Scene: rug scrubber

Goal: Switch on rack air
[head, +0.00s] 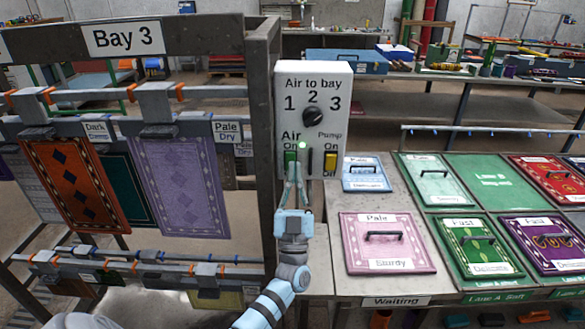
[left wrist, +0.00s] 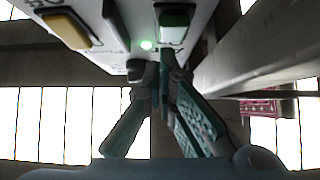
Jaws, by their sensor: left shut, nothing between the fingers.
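A white control box (head: 340,80) headed "Air to bay" stands beside the rack post. It has a black knob (head: 313,117) under the numbers 1, 2 and 3; its exact pointing is hard to tell. A green Air switch (head: 291,157) is at the lower left and a yellow Pump switch (head: 331,161) at the lower right. A small green lamp (head: 302,145) glows between them. My left gripper (head: 294,166) is shut and empty, its tips at the green switch; contact cannot be told. The left wrist view shows the green switch (left wrist: 176,20) and lit lamp (left wrist: 147,45).
At left, the Bay 3 rack (head: 190,38) holds hanging rugs, including an orange one (head: 75,185) and a lilac one (head: 180,180). Its post (head: 263,130) stands close left of the box. At right, a table (head: 376,209) carries several handled rug panels.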

